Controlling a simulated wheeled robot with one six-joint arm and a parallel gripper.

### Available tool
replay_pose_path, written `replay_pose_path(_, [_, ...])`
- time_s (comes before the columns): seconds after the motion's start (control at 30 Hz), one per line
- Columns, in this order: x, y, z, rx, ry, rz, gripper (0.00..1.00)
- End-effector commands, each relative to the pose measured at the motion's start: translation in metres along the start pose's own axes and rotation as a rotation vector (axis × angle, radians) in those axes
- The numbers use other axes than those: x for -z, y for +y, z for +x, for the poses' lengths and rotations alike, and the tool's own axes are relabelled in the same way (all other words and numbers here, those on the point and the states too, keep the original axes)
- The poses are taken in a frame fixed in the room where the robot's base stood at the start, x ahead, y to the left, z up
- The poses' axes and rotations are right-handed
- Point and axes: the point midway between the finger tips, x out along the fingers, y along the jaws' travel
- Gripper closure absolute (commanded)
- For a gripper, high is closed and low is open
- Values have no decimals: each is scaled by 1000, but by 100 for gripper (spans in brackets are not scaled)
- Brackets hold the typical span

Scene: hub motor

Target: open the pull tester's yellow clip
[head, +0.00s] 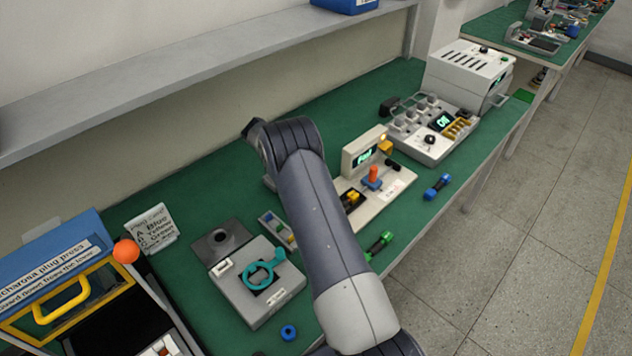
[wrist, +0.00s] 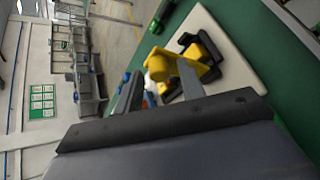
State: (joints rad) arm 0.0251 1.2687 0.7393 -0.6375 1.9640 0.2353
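The pull tester (head: 385,203) is a pale base plate with a lit green display and an orange-topped lever (head: 373,176). Its yellow clip (head: 352,197), with black parts, sits at the base's left side, partly behind my arm in the head view. In the wrist view a yellow rounded part of the clip (wrist: 158,66) shows between and just beyond my fingertips. More yellow and black parts lie to its right on the pale base. My gripper (wrist: 160,72) is open, with a gap between its two fingers. Whether a finger touches the clip I cannot tell. The head view hides my gripper.
A green plug (head: 380,244) and a blue plug (head: 437,187) lie on the green bench in front of the tester. A grey box with a teal ring handle (head: 262,274) stands left of my arm. A white machine with a display (head: 440,125) stands farther back.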

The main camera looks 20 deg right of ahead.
Motion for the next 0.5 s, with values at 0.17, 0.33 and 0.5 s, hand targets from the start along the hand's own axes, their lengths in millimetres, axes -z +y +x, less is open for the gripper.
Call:
replay_pose_path(0.17, [0, 0, 0, 0, 0, 0, 58])
replay_pose_path(0.33, [-1, 1, -1, 0, 0, 1, 58])
replay_pose_path(0.5, [-6, 8, -6, 1, 2, 2, 58])
